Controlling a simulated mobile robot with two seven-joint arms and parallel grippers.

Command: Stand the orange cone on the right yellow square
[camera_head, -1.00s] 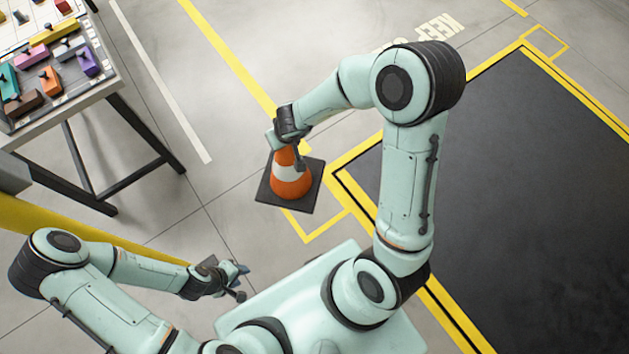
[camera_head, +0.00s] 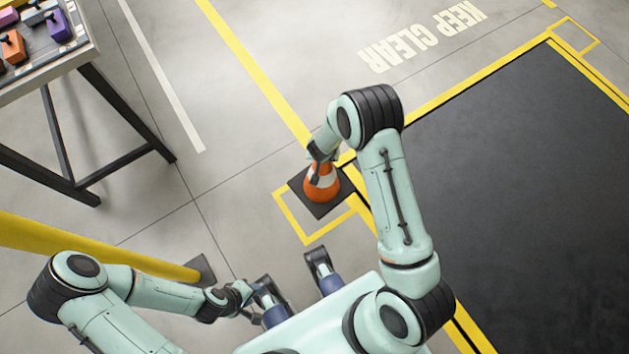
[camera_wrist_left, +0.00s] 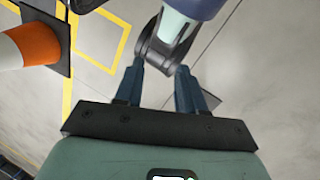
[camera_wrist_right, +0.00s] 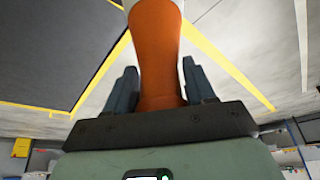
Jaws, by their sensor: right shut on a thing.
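The orange cone (camera_head: 322,188) with a white band and black square base is upright in the head view. My right gripper (camera_head: 318,160) is shut on its upper part; the right wrist view shows the cone (camera_wrist_right: 157,65) between the fingers. The base covers the upper part of the nearer yellow square outline (camera_head: 293,228), beside the dark mat; I cannot tell if it touches the floor. Another yellow square outline (camera_head: 587,50) lies at the mat's far corner, upper right. My left gripper (camera_head: 250,305) is open and empty; its fingers are apart in the left wrist view (camera_wrist_left: 158,88).
A dark mat (camera_head: 520,190) with yellow borders fills the right. A table (camera_head: 50,75) with coloured blocks stands upper left. A yellow rail (camera_head: 100,248) runs along the lower left. Floor between table and cone is clear; KEEP CLEAR lettering (camera_head: 420,38) lies beyond.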

